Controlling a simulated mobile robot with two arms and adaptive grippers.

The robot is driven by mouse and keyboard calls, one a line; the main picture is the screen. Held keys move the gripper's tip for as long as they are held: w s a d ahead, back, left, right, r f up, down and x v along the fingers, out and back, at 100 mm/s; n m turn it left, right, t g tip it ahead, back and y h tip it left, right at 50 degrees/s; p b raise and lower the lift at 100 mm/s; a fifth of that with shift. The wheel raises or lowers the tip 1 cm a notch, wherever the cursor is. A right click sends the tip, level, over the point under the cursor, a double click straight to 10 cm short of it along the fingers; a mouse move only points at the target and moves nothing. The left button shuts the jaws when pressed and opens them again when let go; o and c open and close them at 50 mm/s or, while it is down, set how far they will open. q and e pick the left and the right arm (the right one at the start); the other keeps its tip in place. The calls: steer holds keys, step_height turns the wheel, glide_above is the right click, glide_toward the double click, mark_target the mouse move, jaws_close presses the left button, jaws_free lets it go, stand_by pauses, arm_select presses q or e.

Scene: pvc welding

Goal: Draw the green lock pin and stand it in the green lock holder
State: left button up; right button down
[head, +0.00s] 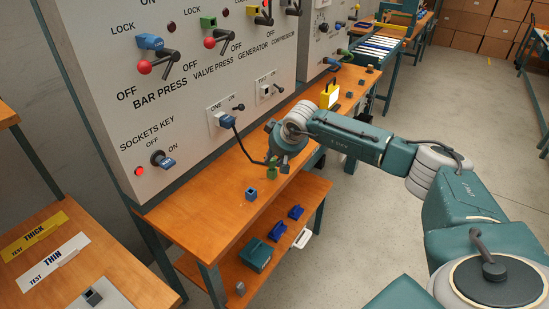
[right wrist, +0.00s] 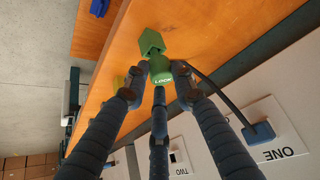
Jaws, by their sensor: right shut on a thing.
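My right gripper (head: 279,158) is low over the wooden bench, in front of the panel. My left gripper is not in view.
A blue holder (head: 251,194) stands on the bench, left of and nearer than the green one. A black cable curves from the blue ONE plug (head: 226,121) down beside my gripper. A yellow device (head: 329,95) stands farther along. Bench surface near the blue holder is mostly clear.

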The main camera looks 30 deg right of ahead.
steer(key=shift+f+b, duration=0.65)
steer(key=shift+f, duration=0.25)
steer(key=c, duration=1.4)
jaws_free()
steer(key=shift+o, duration=0.2)
steer(key=v, duration=1.2)
